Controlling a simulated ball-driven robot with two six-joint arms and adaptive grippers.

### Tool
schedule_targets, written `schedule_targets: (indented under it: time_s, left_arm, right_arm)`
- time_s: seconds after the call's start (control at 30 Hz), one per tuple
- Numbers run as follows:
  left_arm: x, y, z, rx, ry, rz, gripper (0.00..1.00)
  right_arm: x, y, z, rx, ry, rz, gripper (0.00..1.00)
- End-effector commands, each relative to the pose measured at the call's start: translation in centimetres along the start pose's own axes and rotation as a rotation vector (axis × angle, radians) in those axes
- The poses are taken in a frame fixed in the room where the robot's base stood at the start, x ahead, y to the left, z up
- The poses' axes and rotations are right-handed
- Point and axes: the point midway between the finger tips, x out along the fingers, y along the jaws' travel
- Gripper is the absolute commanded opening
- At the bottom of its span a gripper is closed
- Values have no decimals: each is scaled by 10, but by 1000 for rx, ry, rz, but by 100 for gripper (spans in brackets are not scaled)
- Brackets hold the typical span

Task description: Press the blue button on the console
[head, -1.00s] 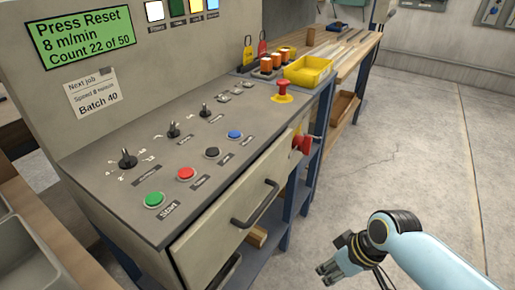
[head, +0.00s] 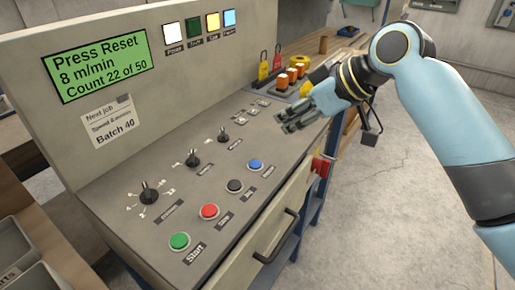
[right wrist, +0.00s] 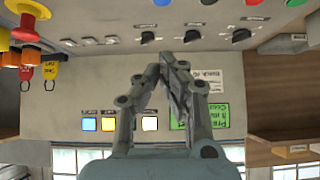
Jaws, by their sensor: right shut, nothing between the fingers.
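The console (head: 115,205) fills the left and middle of the head view. The blue button (head: 255,165) is the farthest of a row of round buttons near its front edge. It also shows cut off at the top edge of the right wrist view (right wrist: 162,3). My right gripper (head: 281,123) is shut and empty. It is over the far part of the panel, beyond the blue button and apart from it. In the right wrist view its fingers (right wrist: 172,58) meet, below the knobs in the picture. My left gripper is out of view.
Black (head: 235,186), red (head: 209,211) and green (head: 179,241) buttons continue the row. Several black knobs (head: 193,162) stand behind it. A green display (head: 100,66) reads "Press Reset". Orange-capped items (head: 282,81) stand at the far end. The red emergency knob (right wrist: 27,30) shows in the right wrist view.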

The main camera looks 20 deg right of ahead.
Motion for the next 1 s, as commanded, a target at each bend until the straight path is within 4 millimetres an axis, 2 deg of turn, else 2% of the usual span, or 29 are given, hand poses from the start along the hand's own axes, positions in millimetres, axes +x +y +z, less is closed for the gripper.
schedule_targets:
  time_s: [0.17, 0.27, 0.67, 0.8, 1.0]
  left_arm:
    - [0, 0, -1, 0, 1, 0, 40]
    - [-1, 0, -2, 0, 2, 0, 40]
    - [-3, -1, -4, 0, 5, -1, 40]
    - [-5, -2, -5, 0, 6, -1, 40]
    - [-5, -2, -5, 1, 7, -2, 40]
  right_arm:
    - [7, 0, 0, 3, 1, -1, 0]
    - [19, -1, 0, 5, 1, -3, 0]
    - [102, -1, 0, 3, 0, -2, 0]
    - [116, -1, 17, 3, -3, -1, 0]
    - [127, 0, 28, 2, -2, -1, 0]
